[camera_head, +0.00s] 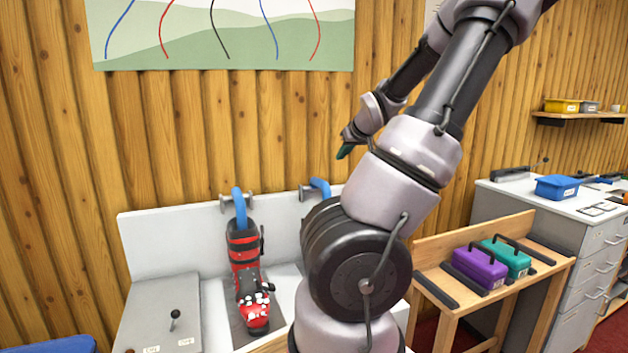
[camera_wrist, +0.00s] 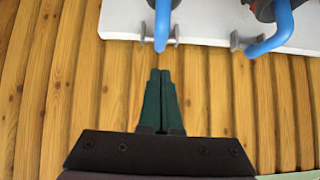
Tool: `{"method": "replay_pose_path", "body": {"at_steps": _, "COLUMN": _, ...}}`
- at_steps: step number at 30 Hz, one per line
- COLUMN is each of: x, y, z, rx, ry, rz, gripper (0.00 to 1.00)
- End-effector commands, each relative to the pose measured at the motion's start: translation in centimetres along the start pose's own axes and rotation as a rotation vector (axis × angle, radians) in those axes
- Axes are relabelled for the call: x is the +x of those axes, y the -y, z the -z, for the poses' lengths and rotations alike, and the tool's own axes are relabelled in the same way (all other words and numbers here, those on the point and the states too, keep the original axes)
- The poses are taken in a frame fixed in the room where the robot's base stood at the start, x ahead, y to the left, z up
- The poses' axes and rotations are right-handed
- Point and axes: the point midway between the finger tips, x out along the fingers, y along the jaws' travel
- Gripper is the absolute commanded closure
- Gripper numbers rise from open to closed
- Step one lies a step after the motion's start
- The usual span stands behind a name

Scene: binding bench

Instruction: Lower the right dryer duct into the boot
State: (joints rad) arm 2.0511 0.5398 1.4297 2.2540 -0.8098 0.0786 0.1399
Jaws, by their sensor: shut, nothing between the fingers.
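The right dryer duct (camera_head: 320,187) is a blue bent tube on a grey wall bracket at the back of the white bench; my arm partly hides it. In the wrist view, which looks turned round, the right duct (camera_wrist: 163,24) is the left one. My gripper (camera_head: 344,153) is shut and empty, above and apart from the duct. In the wrist view its green fingers (camera_wrist: 160,73) lie together, pointing towards the right duct. The boot under this duct is hidden by my arm in the head view; only a dark edge (camera_wrist: 175,3) shows in the wrist view.
The left duct (camera_head: 239,205) runs down to a red and black boot (camera_head: 244,262). The plank wall (camera_head: 180,140) is close behind the bench. A wooden stand (camera_head: 452,287) on the right holds a purple case (camera_head: 479,268) and a teal case (camera_head: 507,258).

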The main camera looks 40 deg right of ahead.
Motion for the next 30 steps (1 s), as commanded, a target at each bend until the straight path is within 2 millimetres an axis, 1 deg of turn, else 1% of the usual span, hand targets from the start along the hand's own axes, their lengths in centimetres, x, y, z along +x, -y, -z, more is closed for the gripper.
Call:
{"method": "replay_pose_path", "body": {"at_steps": 2, "x": 0.1, "y": 0.0, "z": -0.1, "rx": 0.002, "ry": 0.007, "rz": -0.004, "gripper": 1.00}}
{"method": "replay_pose_path", "body": {"at_steps": 8, "x": 1.7, "y": 0.1, "z": 0.0, "rx": -0.001, "ry": 0.006, "rz": -0.001, "gripper": 1.00}}
{"method": "replay_pose_path", "body": {"at_steps": 30, "x": 9.5, "y": 0.2, "z": 0.0, "rx": -0.001, "ry": 0.004, "rz": 0.001, "gripper": 1.00}}
